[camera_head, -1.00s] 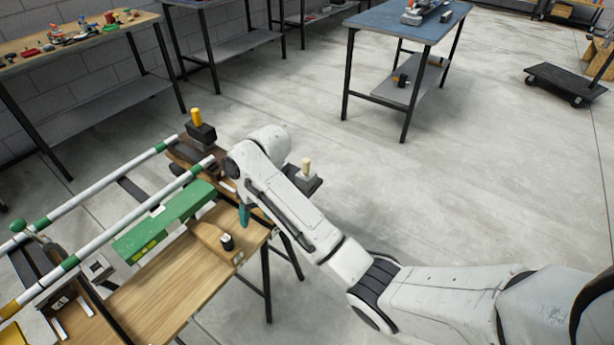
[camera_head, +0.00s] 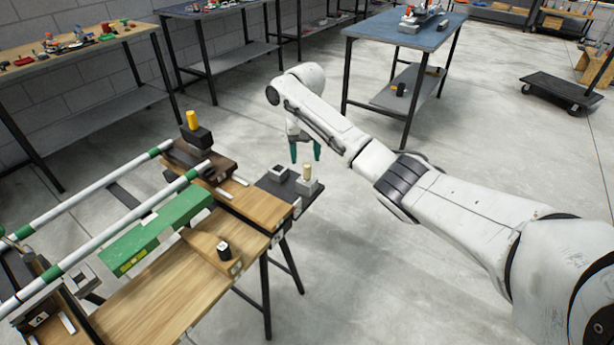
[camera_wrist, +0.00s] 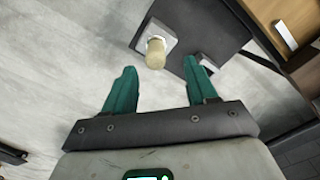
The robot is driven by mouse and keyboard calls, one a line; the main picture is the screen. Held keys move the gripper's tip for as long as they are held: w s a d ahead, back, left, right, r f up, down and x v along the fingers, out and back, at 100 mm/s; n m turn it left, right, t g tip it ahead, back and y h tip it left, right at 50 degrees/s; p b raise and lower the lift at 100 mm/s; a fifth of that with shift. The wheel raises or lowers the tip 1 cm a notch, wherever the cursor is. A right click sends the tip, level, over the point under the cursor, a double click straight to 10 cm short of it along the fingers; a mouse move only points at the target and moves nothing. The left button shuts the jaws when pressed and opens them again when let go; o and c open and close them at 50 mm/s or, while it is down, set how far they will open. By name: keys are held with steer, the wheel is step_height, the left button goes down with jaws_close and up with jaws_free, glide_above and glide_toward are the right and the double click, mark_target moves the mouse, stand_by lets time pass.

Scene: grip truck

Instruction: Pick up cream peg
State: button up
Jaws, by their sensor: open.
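The cream peg (camera_head: 307,172) stands upright in a grey block on a dark plate at the right end of the workbench. In the wrist view the peg (camera_wrist: 156,53) shows ahead of the fingertips, between their lines and nearer the right one. My gripper (camera_head: 305,152) has green fingers pointing down, just above and behind the peg. In the wrist view my gripper (camera_wrist: 160,72) is open, with nothing between its fingers. The peg and fingers appear apart.
A second grey block (camera_head: 279,173) sits left of the peg. A yellow peg (camera_head: 192,120) stands on a black block. Open floor lies right of the bench.

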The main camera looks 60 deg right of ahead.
mark_target(307, 164)
steer(key=shift+s+f+b, duration=0.15)
steer(key=shift+f+b, duration=0.15)
steer(key=shift+f, duration=1.15)
steer(key=shift+s+f+b, duration=0.15)
steer(key=shift+f+b, duration=0.1)
steer(key=shift+f, duration=1.2)
steer(key=shift+c, duration=0.3)
jaws_close()
